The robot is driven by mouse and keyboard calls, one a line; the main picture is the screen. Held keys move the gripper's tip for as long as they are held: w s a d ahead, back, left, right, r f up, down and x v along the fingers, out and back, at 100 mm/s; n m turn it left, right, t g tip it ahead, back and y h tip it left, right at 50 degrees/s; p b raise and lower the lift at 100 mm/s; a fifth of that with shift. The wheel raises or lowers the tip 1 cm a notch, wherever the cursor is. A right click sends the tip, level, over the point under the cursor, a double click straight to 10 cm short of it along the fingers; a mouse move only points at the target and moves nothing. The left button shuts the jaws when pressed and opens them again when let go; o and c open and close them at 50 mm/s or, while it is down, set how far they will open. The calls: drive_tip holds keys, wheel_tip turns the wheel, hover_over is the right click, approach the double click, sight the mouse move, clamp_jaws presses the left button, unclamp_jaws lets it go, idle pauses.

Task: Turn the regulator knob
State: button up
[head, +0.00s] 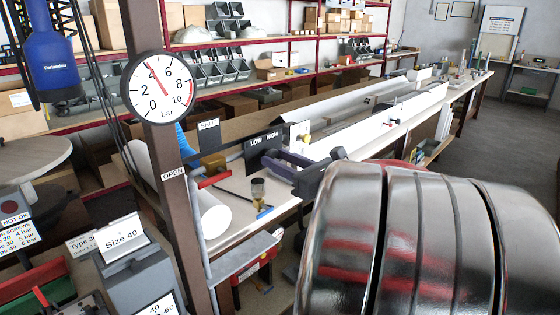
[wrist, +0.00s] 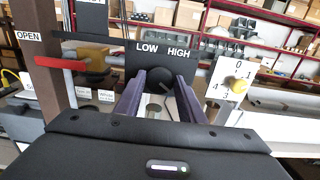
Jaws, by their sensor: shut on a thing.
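The regulator's black panel marked LOW and HIGH (wrist: 164,50) stands straight ahead in the wrist view; it also shows in the head view (head: 266,143). The dark round regulator knob (wrist: 160,74) is on its front, under the lettering. My gripper (wrist: 161,80) has its two purple-grey fingers on either side of the knob, shut on it. The fingers hide the knob's sides, and I cannot make out a pointer mark. In the head view my gripper (head: 302,160) is at the panel, and the knob is hidden. The bar gauge (head: 158,87) has its needle near 4.
A red lever (wrist: 60,64) by the OPEN sign and a yellow valve body are left of the panel. A yellow knob (wrist: 239,85) on a white numbered plate is close on the right. A brown post (head: 172,190) stands left of the bench. My own arm covers the lower right.

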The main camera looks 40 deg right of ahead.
drive_tip(key=shift+c, duration=0.6)
drive_tip(key=shift+n, duration=0.4)
drive_tip(key=o, duration=1)
drive_tip(key=shift+s, duration=0.1)
drive_tip(key=shift+s+d, duration=0.2)
drive_tip(key=shift+s, duration=6.6)
drive_tip(key=shift+a+f, duration=0.1)
